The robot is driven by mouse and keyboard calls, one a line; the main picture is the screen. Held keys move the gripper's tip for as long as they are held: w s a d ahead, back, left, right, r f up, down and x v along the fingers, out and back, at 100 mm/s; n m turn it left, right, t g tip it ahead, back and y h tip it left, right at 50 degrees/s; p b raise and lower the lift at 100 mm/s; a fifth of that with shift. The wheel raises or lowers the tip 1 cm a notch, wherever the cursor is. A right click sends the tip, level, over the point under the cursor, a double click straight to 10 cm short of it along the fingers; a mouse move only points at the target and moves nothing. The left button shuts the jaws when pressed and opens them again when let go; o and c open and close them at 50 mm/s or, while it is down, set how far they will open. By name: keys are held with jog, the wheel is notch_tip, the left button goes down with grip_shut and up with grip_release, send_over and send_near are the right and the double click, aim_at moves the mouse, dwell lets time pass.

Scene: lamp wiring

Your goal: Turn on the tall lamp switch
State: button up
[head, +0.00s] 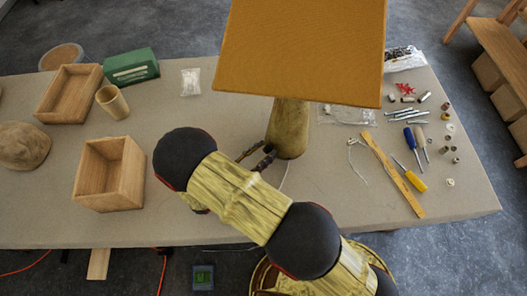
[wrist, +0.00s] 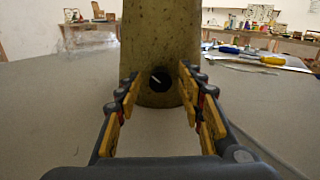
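The tall lamp has a large orange-brown shade (head: 302,50) and a mottled tan base (head: 289,128) standing on the table. In the wrist view, the lamp base (wrist: 160,55) fills the middle, with a dark round switch (wrist: 159,79) low on its front. A small light mark shows on the switch. My gripper (wrist: 159,88) is open, its two fingers to the left and right of the switch, with nothing held between them. In the head view, my gripper (head: 258,158) is close to the left front of the lamp base; I cannot tell whether it touches.
Screwdrivers (head: 414,180), a wooden ruler (head: 394,177) and small hardware lie right of the lamp. A square wooden box (head: 108,176), a wooden tray (head: 69,94), a cup (head: 112,102) and a green box (head: 131,67) stand left. The tabletop (head: 222,118) left of the lamp is mostly clear.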

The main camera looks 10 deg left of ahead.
grip_shut()
dwell(0.5)
